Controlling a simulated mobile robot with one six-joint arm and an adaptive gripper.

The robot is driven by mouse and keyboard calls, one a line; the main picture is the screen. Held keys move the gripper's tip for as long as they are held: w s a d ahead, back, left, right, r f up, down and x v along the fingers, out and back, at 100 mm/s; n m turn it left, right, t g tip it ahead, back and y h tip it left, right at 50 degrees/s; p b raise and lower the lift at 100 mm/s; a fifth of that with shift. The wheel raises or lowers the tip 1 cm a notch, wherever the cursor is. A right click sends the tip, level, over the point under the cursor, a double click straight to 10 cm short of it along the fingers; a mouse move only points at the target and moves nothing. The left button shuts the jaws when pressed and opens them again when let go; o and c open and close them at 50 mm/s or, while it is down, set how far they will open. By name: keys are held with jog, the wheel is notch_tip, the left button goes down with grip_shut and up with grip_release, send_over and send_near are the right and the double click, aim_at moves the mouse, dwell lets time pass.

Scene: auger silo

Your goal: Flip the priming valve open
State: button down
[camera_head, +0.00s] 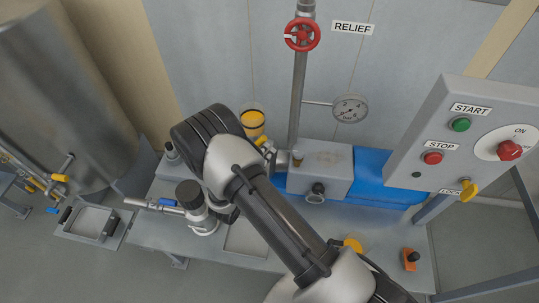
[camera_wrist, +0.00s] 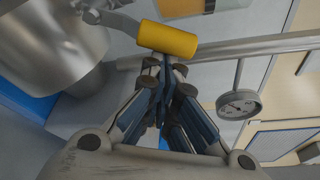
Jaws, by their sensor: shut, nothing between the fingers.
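A yellow cylindrical handle (camera_wrist: 168,38) on a short grey lever fills the top middle of the wrist view. It looks like the priming valve's handle, but no label shows. My gripper (camera_wrist: 168,66) is shut and empty, its fingertips right at the handle's lower edge in the picture. I cannot tell whether they touch it. In the head view my arm hides the gripper; a small yellow piece (camera_head: 261,140) shows just beyond my wrist, perhaps the same handle.
A pipe with a red relief wheel (camera_head: 302,34) and a gauge (camera_head: 350,108) stands behind; the gauge also shows in the wrist view (camera_wrist: 239,104). A yellow-filled cup (camera_head: 253,121) is close to my wrist. A control box (camera_head: 459,130) is at right, a steel tank (camera_head: 65,95) at left.

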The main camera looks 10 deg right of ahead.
aim_at(259, 141)
jog(key=a+r+n, duration=0.1)
jog(key=n, duration=0.1)
jog(key=a+r+n+t+h, duration=0.1)
jog(key=n, duration=0.1)
jog(key=shift+w+a+h, duration=0.25)
jog(key=shift+w+h, duration=0.05)
jog(key=shift+w, duration=0.1)
jog(key=shift+w+a+r, duration=0.1)
jog(key=shift+a+r, duration=0.1)
jog(key=shift+a, duration=0.1)
jog(key=shift+a+b, duration=0.1)
jog(key=shift+b, duration=0.2)
